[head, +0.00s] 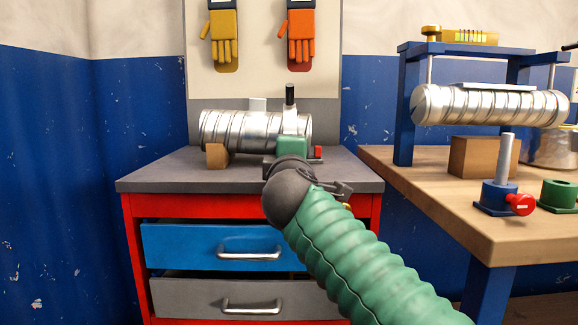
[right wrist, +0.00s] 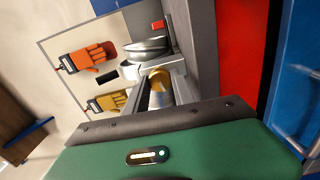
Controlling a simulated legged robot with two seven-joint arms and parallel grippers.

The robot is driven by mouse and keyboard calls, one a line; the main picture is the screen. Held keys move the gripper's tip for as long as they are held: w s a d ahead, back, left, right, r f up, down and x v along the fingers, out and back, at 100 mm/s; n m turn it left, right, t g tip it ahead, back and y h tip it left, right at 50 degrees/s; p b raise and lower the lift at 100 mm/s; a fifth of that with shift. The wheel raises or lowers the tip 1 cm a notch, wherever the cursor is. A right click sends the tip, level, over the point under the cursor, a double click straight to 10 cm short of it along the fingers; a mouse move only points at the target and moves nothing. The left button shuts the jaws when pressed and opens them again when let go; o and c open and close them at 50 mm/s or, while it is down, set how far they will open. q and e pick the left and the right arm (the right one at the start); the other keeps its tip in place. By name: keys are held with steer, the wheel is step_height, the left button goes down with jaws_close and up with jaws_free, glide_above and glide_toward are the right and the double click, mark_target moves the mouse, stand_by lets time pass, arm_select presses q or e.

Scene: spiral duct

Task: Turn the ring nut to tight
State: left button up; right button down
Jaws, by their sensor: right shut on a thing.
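The silver spiral duct (head: 222,130) lies on the grey top of the red cabinet. A clamp with a black upright handle (head: 290,95) stands at its right part. My right gripper (head: 291,146) is right in front of that part, and its green body hides its fingers in the head view. In the right wrist view, the fingers of my right gripper (right wrist: 160,85) reach toward the clamp (right wrist: 132,70). A brass-coloured round part (right wrist: 159,78), apparently the ring nut, shows between them, and they are shut on it. Its markings cannot be read. My left gripper is not in view.
A wooden block (head: 217,156) and a small red part (head: 318,152) are by the duct. The wooden bench (head: 430,185) at the right carries a blue frame with another duct (head: 490,105) and a blue fixture (head: 498,195). Two gloves hang behind. The cabinet top's left end is clear.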

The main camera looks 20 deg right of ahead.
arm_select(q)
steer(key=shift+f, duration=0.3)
arm_select(e)
steer(key=shift+f+m, duration=0.25)
steer(key=shift+m, duration=0.15)
steer(key=c, duration=1.1)
jaws_free()
steer(key=shift+w+d, duration=0.1)
steer(key=shift+o, duration=0.2)
